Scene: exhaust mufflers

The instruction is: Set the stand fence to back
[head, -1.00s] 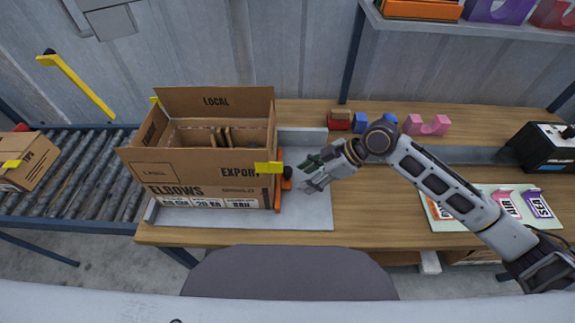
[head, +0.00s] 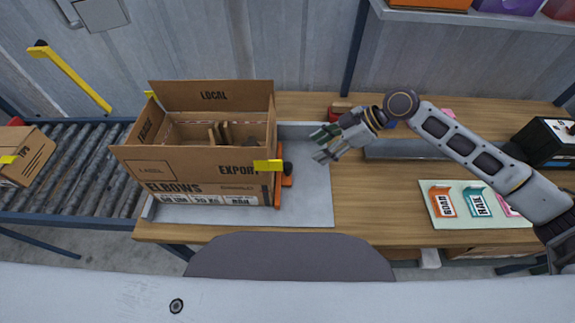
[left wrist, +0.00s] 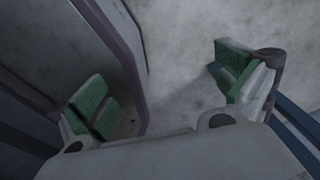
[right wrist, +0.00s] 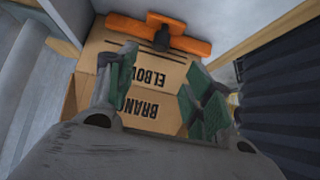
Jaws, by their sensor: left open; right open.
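The grey metal stand (head: 310,205) lies on the wooden bench under an open cardboard box (head: 205,172). Its orange fence (head: 284,186) stands at the box's right side, with a black knob (head: 287,168) on it. The fence and knob also show in the right wrist view (right wrist: 185,43), beyond the box. My right gripper (head: 318,145) is open and empty, above and to the right of the fence, apart from it. My left gripper (left wrist: 165,95) is open and empty, seen only in the left wrist view above bare grey floor.
A roller conveyor (head: 75,180) with another carton (head: 25,160) is at the left. A card board (head: 480,215), a black device (head: 545,143) and a red block (head: 338,112) are on the bench. A yellow tab (head: 267,166) shows at the box's right corner.

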